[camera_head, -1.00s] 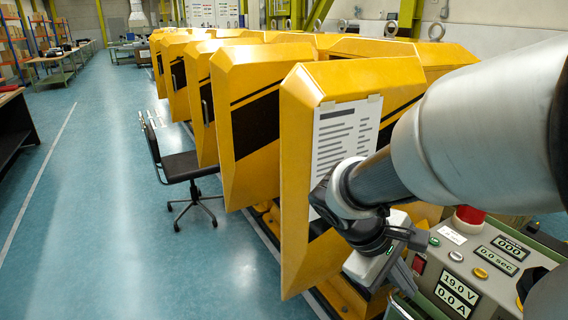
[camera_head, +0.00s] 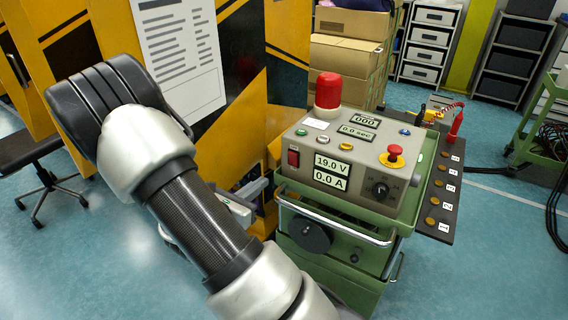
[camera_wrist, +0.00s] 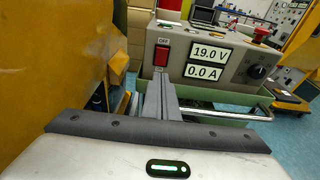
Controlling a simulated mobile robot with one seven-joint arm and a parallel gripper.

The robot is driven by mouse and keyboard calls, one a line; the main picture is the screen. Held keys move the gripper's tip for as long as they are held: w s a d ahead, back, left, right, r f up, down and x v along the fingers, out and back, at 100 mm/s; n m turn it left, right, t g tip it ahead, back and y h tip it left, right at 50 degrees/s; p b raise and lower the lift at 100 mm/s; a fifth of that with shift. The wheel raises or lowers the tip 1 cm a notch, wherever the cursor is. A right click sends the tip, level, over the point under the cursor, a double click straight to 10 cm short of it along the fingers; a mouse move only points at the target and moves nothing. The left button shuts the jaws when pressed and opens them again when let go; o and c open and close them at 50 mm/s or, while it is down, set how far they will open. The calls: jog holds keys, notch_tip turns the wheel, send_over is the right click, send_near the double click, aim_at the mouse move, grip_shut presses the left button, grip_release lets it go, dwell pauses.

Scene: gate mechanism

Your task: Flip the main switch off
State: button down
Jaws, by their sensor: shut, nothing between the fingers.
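The main switch is a red rocker (camera_head: 293,158) on the left of the grey control box's front (camera_head: 350,192), beside the 19.0 V and 0.0 A displays. In the wrist view the red switch (camera_wrist: 162,56) sits under an OFF label. I cannot tell which way the rocker is tipped. My gripper (camera_wrist: 158,82) is shut and empty. Its fingertips point at the panel just below the switch in the wrist view, and a gap or touch cannot be made out. In the head view my arm hides most of the gripper.
The box stands on a green cart (camera_head: 345,260) with a metal rail (camera_head: 335,222) along its front. A red emergency button (camera_head: 394,154) and black knob (camera_head: 381,190) are on the right. A yellow cabinet (camera_head: 235,85) stands close on the left.

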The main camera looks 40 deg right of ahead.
jog(key=shift+d, duration=0.1)
jog(key=b, duration=0.2)
send_near(292, 157)
jog(key=x, duration=0.5)
jog(key=shift+f, duration=0.2)
jog(key=shift+w+d+r, duration=0.1)
jog(key=shift+w+d, duration=0.15)
jog(key=shift+d, duration=0.2)
